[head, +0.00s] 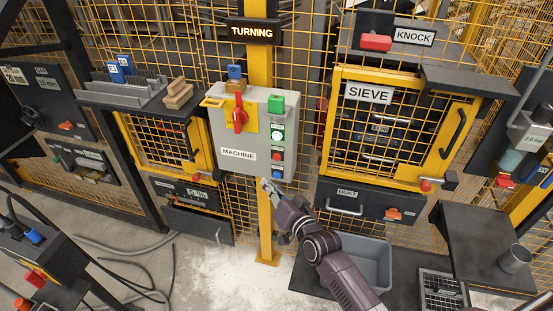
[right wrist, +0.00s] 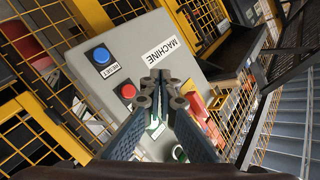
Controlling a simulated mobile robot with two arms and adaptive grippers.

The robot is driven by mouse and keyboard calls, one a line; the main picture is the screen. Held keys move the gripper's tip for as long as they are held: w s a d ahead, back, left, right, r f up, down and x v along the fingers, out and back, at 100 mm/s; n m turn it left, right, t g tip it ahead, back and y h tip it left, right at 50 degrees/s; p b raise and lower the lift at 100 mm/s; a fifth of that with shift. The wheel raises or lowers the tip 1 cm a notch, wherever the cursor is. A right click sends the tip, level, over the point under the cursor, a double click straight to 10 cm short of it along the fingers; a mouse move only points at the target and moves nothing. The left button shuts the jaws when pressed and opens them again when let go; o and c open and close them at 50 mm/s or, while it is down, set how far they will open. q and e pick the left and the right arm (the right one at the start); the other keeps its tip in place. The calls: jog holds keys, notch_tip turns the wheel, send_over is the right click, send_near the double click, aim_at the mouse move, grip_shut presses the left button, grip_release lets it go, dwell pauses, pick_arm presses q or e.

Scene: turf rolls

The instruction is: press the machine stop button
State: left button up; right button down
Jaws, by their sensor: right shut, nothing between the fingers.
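The grey control box labelled MACHINE (head: 228,133) hangs on the yellow post. My right gripper (head: 267,186) is shut and empty, just below the box's lower edge in the head view. In the right wrist view its fingertips (right wrist: 160,78) overlap the box face, right of the red button. My left gripper is out of view.
The SIEVE cage (head: 369,93) stands right, with a DUST drawer (head: 346,209) below.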

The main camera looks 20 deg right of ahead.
aim_at(277, 157)
jog(key=shift+w+d+b, duration=0.75)
jog(key=shift+w+b, duration=0.05)
jog(key=shift+w, duration=0.35)
jog(key=shift+w+d+b, duration=0.75)
jog(key=shift+w+b, duration=0.05)
jog(key=shift+w, duration=0.3)
jog(key=shift+w+d+b, duration=0.75)
jog(key=shift+w+b, duration=0.05)
jog(key=shift+w, duration=0.35)
jog(key=shift+w+d, duration=0.1)
jog(key=shift+w+d, duration=0.15)
jog(key=shift+w, duration=0.1)
jog(key=shift+w+d+b, duration=0.25)
jog(key=shift+w+b, duration=0.1)
jog(key=shift+b, duration=0.1)
jog(key=shift+s+a+p, duration=0.45)
jog(key=shift+s+p, duration=0.3)
